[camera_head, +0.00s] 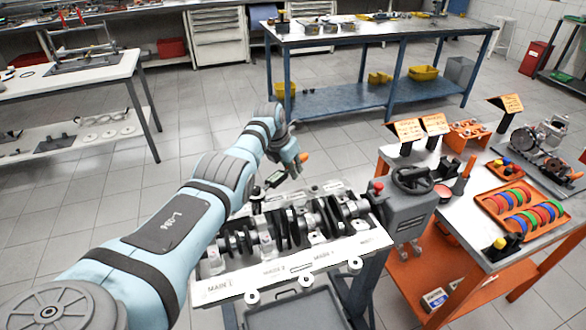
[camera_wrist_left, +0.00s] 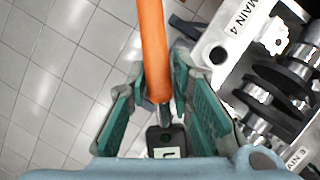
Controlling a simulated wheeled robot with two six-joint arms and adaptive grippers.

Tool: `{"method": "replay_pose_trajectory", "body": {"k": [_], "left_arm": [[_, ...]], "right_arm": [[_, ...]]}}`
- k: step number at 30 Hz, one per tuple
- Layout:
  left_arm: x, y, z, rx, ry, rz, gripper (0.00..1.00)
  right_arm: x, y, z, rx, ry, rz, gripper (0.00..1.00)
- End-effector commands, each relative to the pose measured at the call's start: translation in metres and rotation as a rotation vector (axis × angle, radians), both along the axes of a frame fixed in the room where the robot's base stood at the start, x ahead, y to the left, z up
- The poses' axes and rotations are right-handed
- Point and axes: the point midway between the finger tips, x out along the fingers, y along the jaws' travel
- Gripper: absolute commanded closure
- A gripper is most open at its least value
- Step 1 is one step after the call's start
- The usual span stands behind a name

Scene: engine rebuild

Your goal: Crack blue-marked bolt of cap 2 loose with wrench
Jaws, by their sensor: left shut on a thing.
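My left gripper (camera_head: 292,158) is shut on the wrench, above the far side of the engine block (camera_head: 232,285). The wrench's orange handle (camera_wrist_left: 153,45) runs between the teal fingers in the left wrist view, and its tip shows in the head view (camera_head: 304,157). A dark part with a small display (camera_head: 275,179) shows beside the gripper. The block carries a crankshaft (camera_head: 285,228) and caps; a MAIN 2 label (camera_head: 272,271) is on the near rail. I cannot make out a blue-marked bolt. The wrench's working end is not clear. My right gripper is not in view.
A grey stand head with a handwheel (camera_head: 408,205) is at the block's right end. An orange cart (camera_head: 470,228) with ring trays stands farther right. A blue workbench (camera_head: 340,103) is behind. Open tiled floor lies left of the block.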

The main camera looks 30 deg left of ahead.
Motion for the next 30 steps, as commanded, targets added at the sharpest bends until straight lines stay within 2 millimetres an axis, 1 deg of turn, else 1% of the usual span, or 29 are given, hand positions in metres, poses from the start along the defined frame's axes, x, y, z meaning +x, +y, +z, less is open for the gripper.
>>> {"method": "replay_pose_trajectory", "body": {"k": [1,4,20,30], "left_arm": [[-0.0016,0.0048,-0.0013,0.011,0.003,-0.001,1.00],[-0.0016,0.0057,-0.0013,0.011,0.003,-0.001,1.00],[-0.0017,0.0067,-0.0008,0.010,0.003,-0.002,1.00],[-0.0018,0.0088,-0.0013,0.010,0.004,-0.002,1.00]], "right_arm": [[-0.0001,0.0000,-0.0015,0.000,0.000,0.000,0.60],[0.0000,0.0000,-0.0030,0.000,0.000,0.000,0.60],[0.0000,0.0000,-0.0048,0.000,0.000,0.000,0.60],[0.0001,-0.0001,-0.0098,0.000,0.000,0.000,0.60]]}}
